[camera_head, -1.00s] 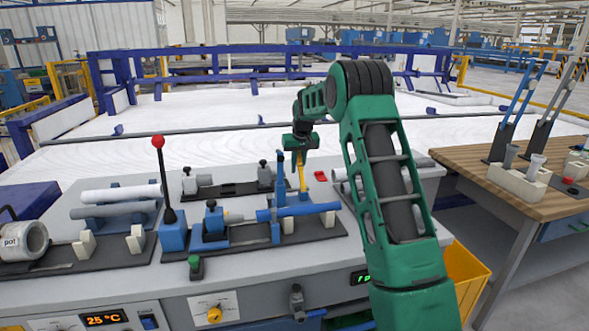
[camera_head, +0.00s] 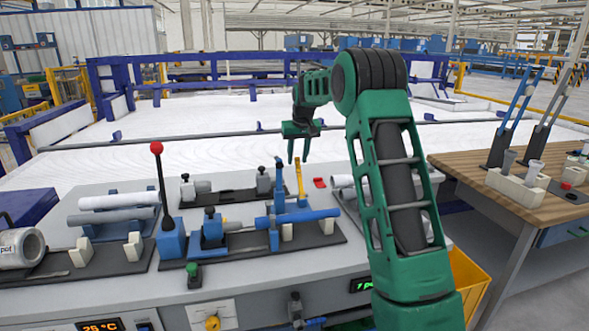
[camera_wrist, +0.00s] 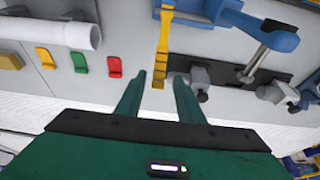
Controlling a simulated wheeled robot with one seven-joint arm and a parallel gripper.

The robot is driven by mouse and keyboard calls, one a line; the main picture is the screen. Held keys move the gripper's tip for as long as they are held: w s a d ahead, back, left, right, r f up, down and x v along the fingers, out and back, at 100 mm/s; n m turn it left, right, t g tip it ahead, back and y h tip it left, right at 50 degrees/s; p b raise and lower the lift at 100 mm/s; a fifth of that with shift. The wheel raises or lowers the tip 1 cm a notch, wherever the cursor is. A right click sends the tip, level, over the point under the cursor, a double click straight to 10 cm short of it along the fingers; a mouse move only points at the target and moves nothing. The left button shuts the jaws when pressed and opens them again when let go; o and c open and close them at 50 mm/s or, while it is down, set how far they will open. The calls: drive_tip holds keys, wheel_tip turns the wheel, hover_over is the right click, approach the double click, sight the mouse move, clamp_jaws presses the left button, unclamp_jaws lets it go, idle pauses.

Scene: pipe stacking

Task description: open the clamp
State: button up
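My gripper (camera_head: 298,160) hangs above and behind these, fingers pointing down. Whether the clamp is open or shut I cannot tell.
A red-knobbed lever (camera_head: 157,185) stands left of the clamp. Grey pipes (camera_head: 115,205) lie on a rack at the left. A grey fitting (camera_head: 264,182) sits behind the clamp. A wooden table (camera_head: 500,190) stands at the right.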

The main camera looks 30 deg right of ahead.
drive_tip(key=shift+v, duration=1.2)
drive_tip(key=s+a+r+m+g, duration=0.1)
drive_tip(key=s, duration=1.2)
drive_tip(key=s+a+r+m+g, duration=0.1)
drive_tip(key=s+a+r, duration=0.1)
drive_tip(key=s, duration=1.2)
drive_tip(key=s+a+f, duration=0.2)
drive_tip(key=s+f, duration=0.1)
drive_tip(key=s, duration=0.6)
drive_tip(key=s+a+f+g, duration=0.1)
drive_tip(key=s+a+f, duration=0.2)
drive_tip(key=s, duration=0.7)
drive_tip(key=s+a+f+m+y, duration=0.1)
drive_tip(key=s+a+f, duration=0.1)
drive_tip(key=s, duration=0.8)
drive_tip(key=shift+a+f+g, duration=0.3)
drive_tip(key=shift+f, duration=0.15)
